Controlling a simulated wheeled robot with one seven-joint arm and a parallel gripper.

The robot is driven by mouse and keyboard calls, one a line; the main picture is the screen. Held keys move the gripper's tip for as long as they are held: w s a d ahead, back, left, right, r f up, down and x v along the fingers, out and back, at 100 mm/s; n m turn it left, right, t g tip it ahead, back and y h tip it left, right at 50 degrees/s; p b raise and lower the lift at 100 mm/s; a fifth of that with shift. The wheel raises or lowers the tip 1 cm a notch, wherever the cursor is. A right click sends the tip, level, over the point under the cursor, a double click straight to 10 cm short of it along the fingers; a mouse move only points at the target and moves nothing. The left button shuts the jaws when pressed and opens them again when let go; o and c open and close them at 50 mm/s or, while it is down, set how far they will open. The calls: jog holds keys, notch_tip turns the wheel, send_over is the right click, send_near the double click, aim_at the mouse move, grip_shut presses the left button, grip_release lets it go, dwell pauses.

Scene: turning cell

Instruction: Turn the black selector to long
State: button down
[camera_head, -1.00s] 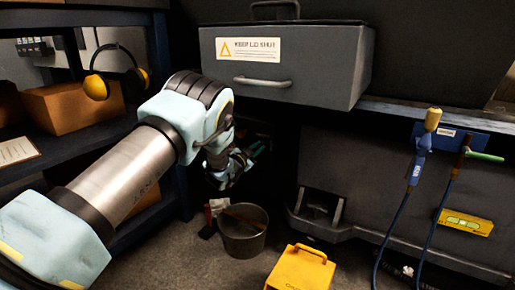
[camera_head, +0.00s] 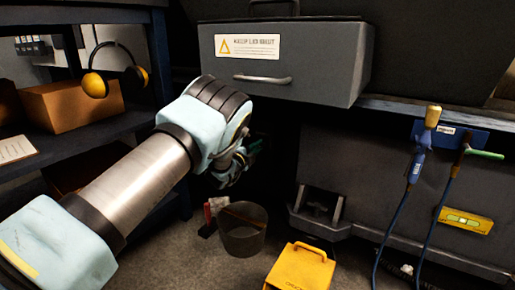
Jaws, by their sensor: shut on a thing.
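My gripper (camera_head: 253,150) is partly in view left of centre, below the grey lidded box, reaching into a dark recess. Its greenish fingers are small and dim. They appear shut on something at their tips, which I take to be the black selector. The selector itself is hidden by the gripper and the shadow, so its pointer, its markings and the long position cannot be read.
The grey box (camera_head: 350,62) with a handle and warning label overhangs my gripper. A shelf with a cardboard box (camera_head: 72,108) and yellow earmuffs (camera_head: 95,85) stands left. Below are a bucket (camera_head: 243,240) and a yellow case (camera_head: 300,268). Hoses hang right.

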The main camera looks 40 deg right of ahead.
jog(key=shift+m, duration=0.6)
jog(key=c, duration=0.9)
grip_release()
jog(key=shift+o, duration=0.2)
jog(key=p+v, duration=0.3)
jog(key=v, duration=0.8)
jog(key=shift+p, duration=0.35)
